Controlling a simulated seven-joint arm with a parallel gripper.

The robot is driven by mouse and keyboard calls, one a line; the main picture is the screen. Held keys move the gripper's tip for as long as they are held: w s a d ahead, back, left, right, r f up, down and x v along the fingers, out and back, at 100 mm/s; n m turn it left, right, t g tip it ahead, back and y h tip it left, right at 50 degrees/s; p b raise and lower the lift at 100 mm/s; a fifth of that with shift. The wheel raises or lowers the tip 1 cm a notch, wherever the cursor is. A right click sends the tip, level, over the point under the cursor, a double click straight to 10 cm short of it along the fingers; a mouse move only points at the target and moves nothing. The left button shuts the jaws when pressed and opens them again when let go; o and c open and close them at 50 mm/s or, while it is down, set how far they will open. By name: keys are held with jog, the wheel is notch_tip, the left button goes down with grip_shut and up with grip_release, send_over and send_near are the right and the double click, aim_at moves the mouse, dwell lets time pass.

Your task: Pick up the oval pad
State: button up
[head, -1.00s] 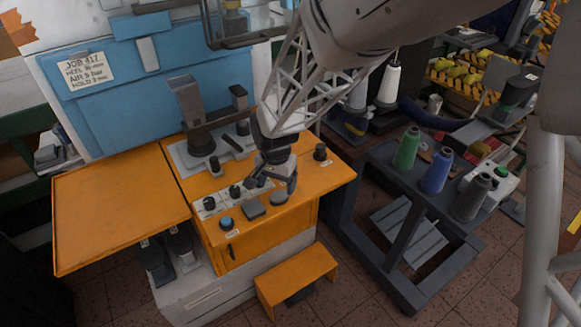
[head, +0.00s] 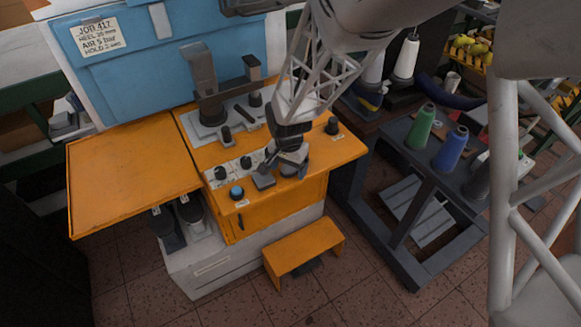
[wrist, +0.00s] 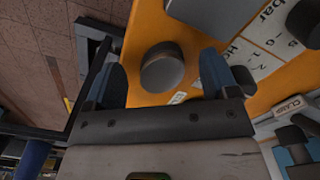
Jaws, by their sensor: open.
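The oval pad (wrist: 162,68) is a grey, rounded piece with a flat top, on the orange worktop in the wrist view. My gripper (wrist: 161,80) is open, with one blue-grey finger to the left of the pad and one to its right. The pad sits between the fingers in the picture, with bare gaps on both sides; I cannot tell how far below the fingertips it is. In the head view my gripper (head: 287,163) is low over the front right of the orange worktop and largely hides the pad.
A grey squarish pad (head: 264,181) lies close by on the left. Black knobs and a blue button (head: 236,192) stand further left, another black knob (head: 332,126) to the right. Behind rises a grey clamp post (head: 205,85). A dark cart with thread cones (head: 421,127) stands right.

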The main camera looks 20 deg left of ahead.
aim_at(289, 171)
jog(key=shift+c, duration=0.3)
jog(key=c, duration=1)
jog(key=shift+r, duration=0.2)
jog(key=shift+r, duration=0.45)
jog(key=shift+s+d+r, duration=0.1)
jog(key=shift+s+r, duration=0.05)
jog(key=shift+r, duration=0.45)
jog(key=shift+s+d+r, duration=0.1)
jog(key=shift+s+r, duration=0.05)
jog(key=shift+r, duration=0.45)
jog(key=s+d, duration=0.2)
jog(key=s, duration=0.2)
jog(key=s+d+r, duration=0.1)
jog(key=s+d, duration=0.2)
jog(key=s, duration=0.1)
jog(key=s+d, duration=0.3)
jog(key=s, duration=0.1)
jog(key=shift+s+d+r, duration=0.15)
jog(key=shift+s, duration=0.25)
